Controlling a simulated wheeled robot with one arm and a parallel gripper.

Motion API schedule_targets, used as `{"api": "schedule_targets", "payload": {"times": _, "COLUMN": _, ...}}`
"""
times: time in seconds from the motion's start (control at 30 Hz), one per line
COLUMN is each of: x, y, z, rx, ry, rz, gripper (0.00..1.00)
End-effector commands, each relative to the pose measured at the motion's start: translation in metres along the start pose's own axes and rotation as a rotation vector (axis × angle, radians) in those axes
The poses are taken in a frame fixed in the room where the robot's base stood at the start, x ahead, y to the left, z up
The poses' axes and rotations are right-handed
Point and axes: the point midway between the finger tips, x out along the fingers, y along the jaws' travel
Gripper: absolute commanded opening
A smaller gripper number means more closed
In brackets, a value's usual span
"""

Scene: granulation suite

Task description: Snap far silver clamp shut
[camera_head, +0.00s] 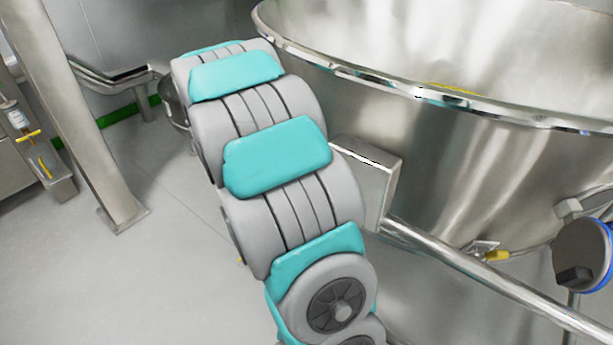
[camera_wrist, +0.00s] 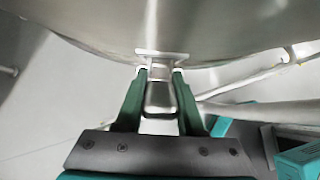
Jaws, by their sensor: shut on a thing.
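In the wrist view, my gripper (camera_wrist: 160,76) has its two green fingers on either side of a silver clamp (camera_wrist: 160,98) and is shut on it. The clamp's flat plate sits against the curved steel wall just beyond the fingertips. Its lever part lies between the fingers, pointing back toward my palm. I cannot tell how far the lever is closed. In the head view, my arm runs away to the far side of the large steel bowl (camera_head: 460,170); the gripper and this clamp are hidden there.
A fitting with a yellow part (camera_head: 487,251) is on the bowl's near lower side. A steel pipe (camera_head: 480,270) runs from a box-like bracket (camera_head: 368,180) toward the lower right. A steel post (camera_head: 75,110) stands at the left. The floor between is clear.

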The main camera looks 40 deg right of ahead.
Motion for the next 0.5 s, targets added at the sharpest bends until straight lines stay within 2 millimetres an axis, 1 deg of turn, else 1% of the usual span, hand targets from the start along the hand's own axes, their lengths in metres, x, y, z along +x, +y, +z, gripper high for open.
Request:
{"api": "schedule_targets", "payload": {"times": 0.03, "x": 0.0014, "y": -0.0003, "z": 0.0001, "rx": -0.001, "ry": -0.001, "rz": -0.001, "gripper": 0.00}}
{"api": "schedule_targets", "payload": {"times": 0.07, "x": 0.0014, "y": -0.0004, "z": 0.0001, "rx": -0.001, "ry": -0.001, "rz": -0.002, "gripper": 0.40}}
{"api": "schedule_targets", "payload": {"times": 0.3, "x": 0.0009, "y": -0.0003, "z": 0.0001, "rx": 0.000, "ry": -0.001, "rz": -0.001, "gripper": 0.67}}
{"api": "schedule_targets", "payload": {"times": 0.5, "x": 0.0005, "y": -0.0002, "z": 0.0001, "rx": 0.000, "ry": -0.001, "rz": -0.001, "gripper": 0.68}}
